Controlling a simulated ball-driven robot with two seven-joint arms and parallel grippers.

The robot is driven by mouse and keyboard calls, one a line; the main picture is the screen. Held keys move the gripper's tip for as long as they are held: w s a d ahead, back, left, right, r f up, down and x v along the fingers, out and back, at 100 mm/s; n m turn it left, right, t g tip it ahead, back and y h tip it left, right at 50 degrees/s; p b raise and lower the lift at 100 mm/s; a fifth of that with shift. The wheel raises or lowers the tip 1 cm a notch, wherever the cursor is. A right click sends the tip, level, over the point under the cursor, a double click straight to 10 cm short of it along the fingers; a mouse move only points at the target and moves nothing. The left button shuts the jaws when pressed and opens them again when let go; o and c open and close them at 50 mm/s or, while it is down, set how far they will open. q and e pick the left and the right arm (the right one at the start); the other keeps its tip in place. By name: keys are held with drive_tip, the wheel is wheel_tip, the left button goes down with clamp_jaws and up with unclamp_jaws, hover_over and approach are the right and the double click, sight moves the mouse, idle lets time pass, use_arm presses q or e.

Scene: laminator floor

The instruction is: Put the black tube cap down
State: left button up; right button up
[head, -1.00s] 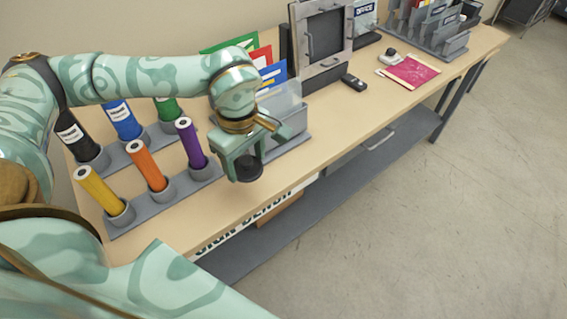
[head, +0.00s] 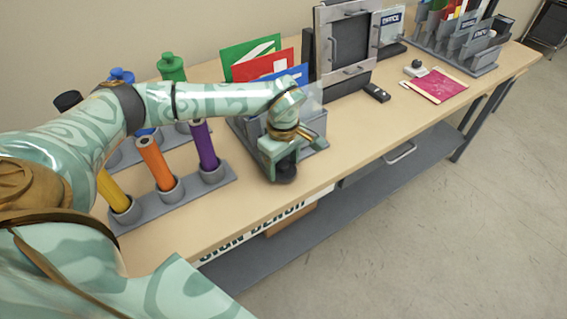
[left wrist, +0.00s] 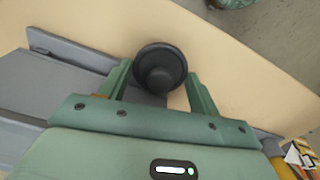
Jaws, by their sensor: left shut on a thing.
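The black tube cap (head: 285,173) is a small dark round piece between the fingers of my left gripper (head: 282,168). My left gripper is shut on it, just above or at the tabletop (head: 245,210) near the front edge; I cannot tell whether the cap touches the wood. In the left wrist view the cap (left wrist: 160,68) shows its round dark face between the two green fingers (left wrist: 160,88), with tan tabletop around it. My right gripper is in neither view.
A grey rack (head: 190,193) with yellow, orange and purple (head: 204,146) tubes stands left of the gripper. A grey folder holder (head: 314,145) is right behind it. Bare table lies to the gripper's right.

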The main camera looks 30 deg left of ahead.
sight(283, 164)
use_arm(q)
drive_tip(key=shift+s, duration=0.1)
drive_tip(key=shift+s+d+f, duration=0.1)
drive_tip(key=shift+s+f, duration=0.15)
drive_tip(key=shift+f, duration=0.35)
drive_tip(key=o, duration=0.9)
drive_tip(key=shift+f, duration=0.1)
drive_tip(key=shift+o, duration=0.2)
drive_tip(key=shift+s, duration=0.1)
drive_tip(key=shift+r, duration=0.5)
wheel_tip(283, 164, up, 13)
drive_tip(key=p, duration=0.3)
drive_tip(key=shift+w+f, duration=0.2)
drive_tip(key=shift+w, duration=0.15)
